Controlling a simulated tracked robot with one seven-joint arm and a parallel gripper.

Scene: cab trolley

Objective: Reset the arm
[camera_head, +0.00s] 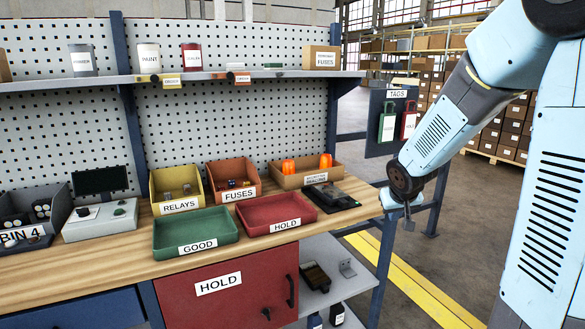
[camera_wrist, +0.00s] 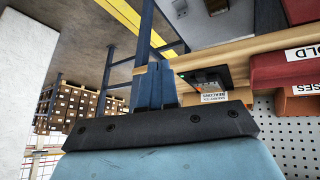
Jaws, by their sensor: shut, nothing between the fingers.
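My gripper (camera_head: 408,222) hangs at the end of my light-blue arm, just off the right end of the wooden workbench (camera_head: 365,208) in the head view. It points down and looks small there. In the wrist view its two blue fingers (camera_wrist: 154,66) are together with nothing between them. The arm is bent, its upper part at the top right of the head view.
On the bench stand the green GOOD tray (camera_head: 195,248), red HOLD tray (camera_head: 287,226), yellow RELAYS bin (camera_head: 180,205), FUSES bin (camera_head: 238,194) and a box with orange beacons (camera_head: 288,167). A dark tag board (camera_head: 372,138) stands behind the gripper. Open floor (camera_head: 440,270) lies right of the bench.

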